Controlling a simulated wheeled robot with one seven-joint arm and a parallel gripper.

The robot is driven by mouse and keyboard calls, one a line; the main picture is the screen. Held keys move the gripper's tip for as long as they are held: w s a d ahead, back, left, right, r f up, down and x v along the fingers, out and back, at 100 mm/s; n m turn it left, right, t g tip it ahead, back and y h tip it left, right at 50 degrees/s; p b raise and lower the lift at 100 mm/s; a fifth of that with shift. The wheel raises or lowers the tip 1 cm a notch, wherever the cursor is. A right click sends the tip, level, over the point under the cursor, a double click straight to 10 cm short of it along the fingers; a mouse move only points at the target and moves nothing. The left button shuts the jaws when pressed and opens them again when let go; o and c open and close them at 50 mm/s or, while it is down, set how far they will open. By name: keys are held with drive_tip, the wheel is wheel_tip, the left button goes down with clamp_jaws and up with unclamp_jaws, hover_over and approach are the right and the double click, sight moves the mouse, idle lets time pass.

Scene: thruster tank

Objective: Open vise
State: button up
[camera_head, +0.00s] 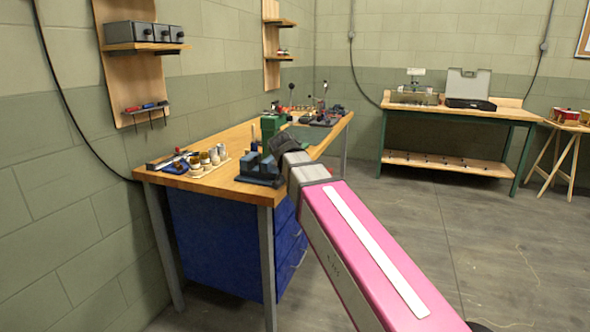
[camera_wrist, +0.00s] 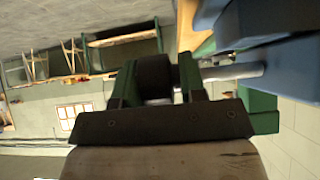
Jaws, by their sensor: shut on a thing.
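The blue vise (camera_head: 259,171) sits at the front edge of the wooden workbench. In the wrist view, part of the vise (camera_wrist: 285,70) fills the upper right, with a grey screw shaft (camera_wrist: 236,72) reaching out of it to a dark round knob (camera_wrist: 153,68). My gripper (camera_wrist: 157,78) has one finger on each side of this knob and is shut on it. In the head view, my gripper (camera_head: 283,146) is beside the vise, and my arm hides the fingertips and knob. I cannot tell how wide the vise jaws stand apart.
On the workbench (camera_head: 228,145), a tray of small pots (camera_head: 209,163) is left of the vise, and a green machine (camera_head: 270,126) stands behind it. Blue drawers (camera_head: 225,240) are below. A green-legged table (camera_head: 455,113) stands at the back. The floor to the right is clear.

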drive_tip(key=shift+s+d+f+t+h, duration=0.1)
drive_tip(key=shift+s+d+t+h, duration=0.2)
drive_tip(key=shift+t, duration=0.4)
drive_tip(key=shift+d+f+t+h, duration=0.1)
drive_tip(key=shift+t+h, duration=0.3)
drive_tip(key=shift+t, duration=0.3)
drive_tip(key=o, duration=0.7)
drive_tip(key=shift+r, duration=0.1)
drive_tip(key=shift+o, duration=0.2)
drive_tip(key=shift+w, duration=0.1)
drive_tip(key=shift+w+a, duration=0.1)
drive_tip(key=shift+a, duration=0.05)
drive_tip(key=v, duration=1)
drive_tip(key=shift+s, duration=0.45)
